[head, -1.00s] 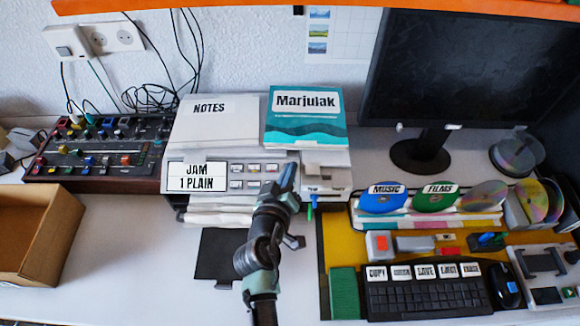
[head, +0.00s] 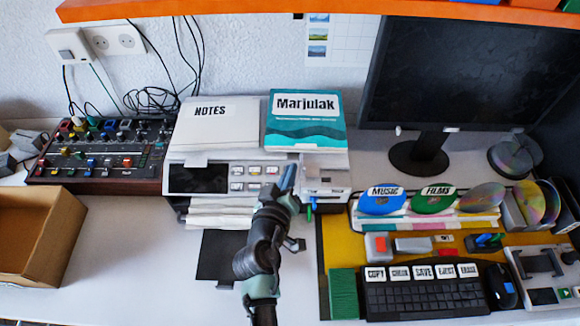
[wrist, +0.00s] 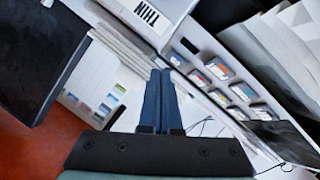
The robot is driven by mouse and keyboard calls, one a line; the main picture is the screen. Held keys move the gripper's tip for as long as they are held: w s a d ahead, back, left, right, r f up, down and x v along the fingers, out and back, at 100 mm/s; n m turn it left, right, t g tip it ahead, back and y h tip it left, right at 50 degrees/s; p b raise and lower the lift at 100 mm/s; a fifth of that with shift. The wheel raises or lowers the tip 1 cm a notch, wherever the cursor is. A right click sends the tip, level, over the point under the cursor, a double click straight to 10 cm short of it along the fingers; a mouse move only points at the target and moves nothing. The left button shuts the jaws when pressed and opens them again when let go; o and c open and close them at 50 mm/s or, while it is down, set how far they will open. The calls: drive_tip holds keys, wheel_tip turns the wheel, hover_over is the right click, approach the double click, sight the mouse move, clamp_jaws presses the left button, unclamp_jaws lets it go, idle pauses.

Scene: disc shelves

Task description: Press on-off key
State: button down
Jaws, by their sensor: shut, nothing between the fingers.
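The printer (head: 222,160) stands at the middle back of the desk with a key panel on its front. Several small pale keys (head: 254,170) sit right of its display (head: 197,179), which is dark and blank. The keys also show in the wrist view (wrist: 219,69), but I cannot read which is the on-off key. My gripper (head: 288,172) is shut and empty, at the right end of the key panel. In the wrist view its blue fingertips (wrist: 161,73) lie close to the panel's edge; I cannot tell whether they touch anything.
Notes (head: 212,115) and a teal Marjulak book (head: 305,120) lie on top. A mixer (head: 95,150) and an open cardboard box (head: 35,235) are at left. A disc rack (head: 430,218), keyboard (head: 425,297) and monitor (head: 465,70) are at right.

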drive_tip(key=shift+r, duration=0.1)
drive_tip(key=s+r+p, duration=0.2)
drive_tip(key=r+p, duration=0.1)
drive_tip(key=s+r+p, duration=0.1)
drive_tip(key=r, duration=0.1)
drive_tip(key=shift+p, duration=0.3)
idle(0.5)
